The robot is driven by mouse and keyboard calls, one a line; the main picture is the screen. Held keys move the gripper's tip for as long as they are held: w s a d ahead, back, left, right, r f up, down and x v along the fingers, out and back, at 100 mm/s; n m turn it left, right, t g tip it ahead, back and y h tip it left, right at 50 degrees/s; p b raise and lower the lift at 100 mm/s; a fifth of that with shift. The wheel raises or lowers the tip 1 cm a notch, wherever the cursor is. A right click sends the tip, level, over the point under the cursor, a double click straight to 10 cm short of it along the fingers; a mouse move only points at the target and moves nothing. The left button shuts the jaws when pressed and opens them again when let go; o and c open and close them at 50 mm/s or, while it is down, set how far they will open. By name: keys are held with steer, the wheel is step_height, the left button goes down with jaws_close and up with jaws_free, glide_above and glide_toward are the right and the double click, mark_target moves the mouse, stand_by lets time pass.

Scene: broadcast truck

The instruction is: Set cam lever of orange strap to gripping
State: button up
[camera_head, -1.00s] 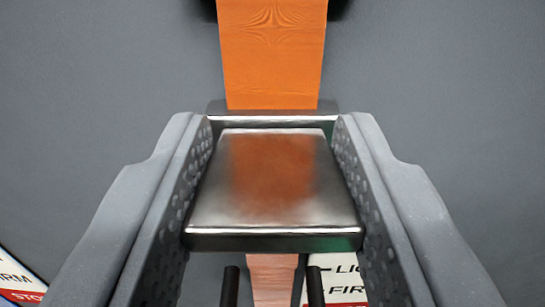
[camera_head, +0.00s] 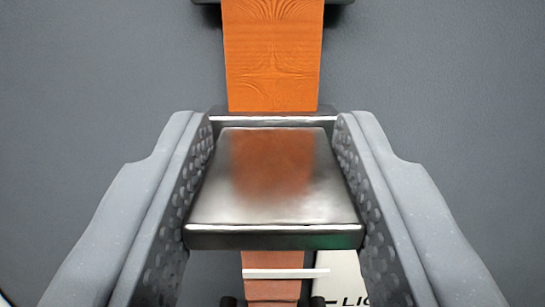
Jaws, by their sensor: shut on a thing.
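The orange strap (camera_head: 272,62) runs down from the top middle of the view to a metal buckle. The buckle's cam lever (camera_head: 275,200) is a shiny metal plate that faces me and reflects the orange. My gripper (camera_head: 275,175) is shut on the lever, with one textured finger at each side edge of the plate. Below the lever the strap shows again, paler and with a white line across it. The lever hides the inside of the buckle, so I cannot tell whether it bites on the strap.
A plain grey wall (camera_head: 440,100) lies behind the strap. A dark fitting (camera_head: 340,3) shows at the top edge behind the strap. A white label (camera_head: 343,280) with black letters is partly visible at the lower right, close to my finger.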

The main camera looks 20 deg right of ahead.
steer(key=o, duration=1)
steer(key=shift+a, duration=0.2)
steer(key=p+v, duration=0.2)
steer(key=v, duration=1.1)
steer(key=shift+s+f+p, duration=0.25)
steer(key=shift+s+p, duration=0.05)
steer(key=shift+s, duration=0.05)
